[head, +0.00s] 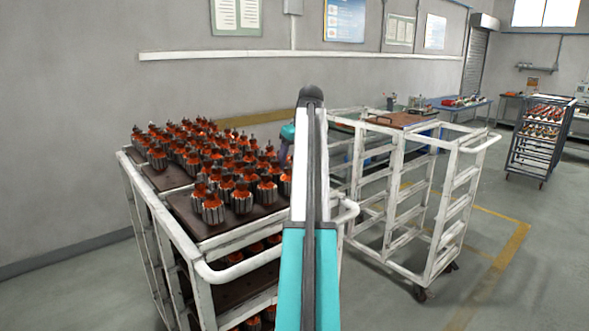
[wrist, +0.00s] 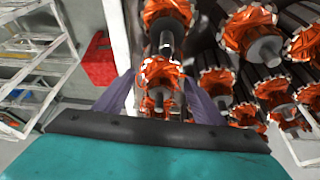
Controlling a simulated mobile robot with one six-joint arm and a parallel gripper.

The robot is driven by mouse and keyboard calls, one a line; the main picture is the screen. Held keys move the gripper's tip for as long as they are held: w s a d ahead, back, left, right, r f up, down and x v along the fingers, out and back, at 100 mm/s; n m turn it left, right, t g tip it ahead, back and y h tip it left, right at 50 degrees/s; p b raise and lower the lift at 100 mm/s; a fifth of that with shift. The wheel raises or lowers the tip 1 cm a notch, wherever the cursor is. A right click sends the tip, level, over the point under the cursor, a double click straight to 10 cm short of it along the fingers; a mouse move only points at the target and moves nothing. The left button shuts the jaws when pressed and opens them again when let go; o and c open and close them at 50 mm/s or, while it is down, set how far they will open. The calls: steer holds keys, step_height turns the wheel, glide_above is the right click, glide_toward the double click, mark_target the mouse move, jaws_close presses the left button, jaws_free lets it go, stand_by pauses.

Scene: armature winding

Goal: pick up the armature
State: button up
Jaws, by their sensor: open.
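Many armatures with dark ridged cores, orange copper windings and shafts stand upright in rows on the brown top (head: 183,209) of a white cart at the left in the head view. My gripper (wrist: 162,88) is open in the wrist view, with its two purple fingers on either side of one armature (wrist: 160,72) near the edge of the cart. I cannot tell whether the fingers touch it. In the head view my arm hides most of the gripper; a purple part (head: 284,155) shows at the right end of the armature rows.
Neighbouring armatures (wrist: 250,32) crowd the right side in the wrist view. An empty white cart (head: 447,215) stands at the right in the head view, with a brown board on top. A red box (wrist: 99,62) lies left of the fingers.

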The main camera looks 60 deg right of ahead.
steer(key=shift+w+f, duration=0.1)
steer(key=shift+f, duration=0.15)
steer(key=shift+c, duration=0.2)
steer(key=c, duration=1.5)
